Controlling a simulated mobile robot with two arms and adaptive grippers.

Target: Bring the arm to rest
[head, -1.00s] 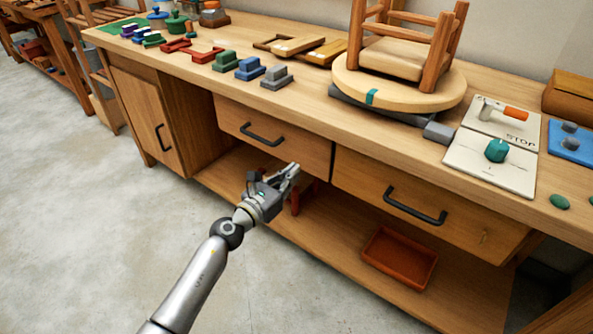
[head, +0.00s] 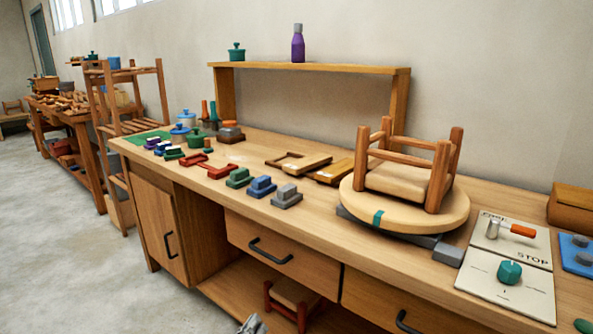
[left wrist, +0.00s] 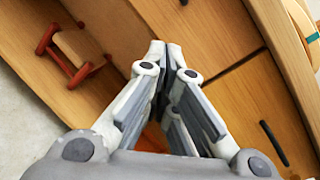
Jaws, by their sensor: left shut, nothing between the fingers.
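My left gripper (head: 252,325) shows only as a tip at the bottom edge of the head view, below the bench front. In the left wrist view my left gripper (left wrist: 165,62) has its fingers together, shut and empty, in front of the wooden drawer fronts. It touches nothing that I can make out. My right gripper is in neither view.
The workbench (head: 330,235) spans the view, with a round turntable (head: 380,212) bearing an upturned stool (head: 400,180). A control panel (head: 490,275) lies at right. A small red-legged stool (head: 290,300) stands on the lower shelf. Grey floor (head: 60,220) is clear at left.

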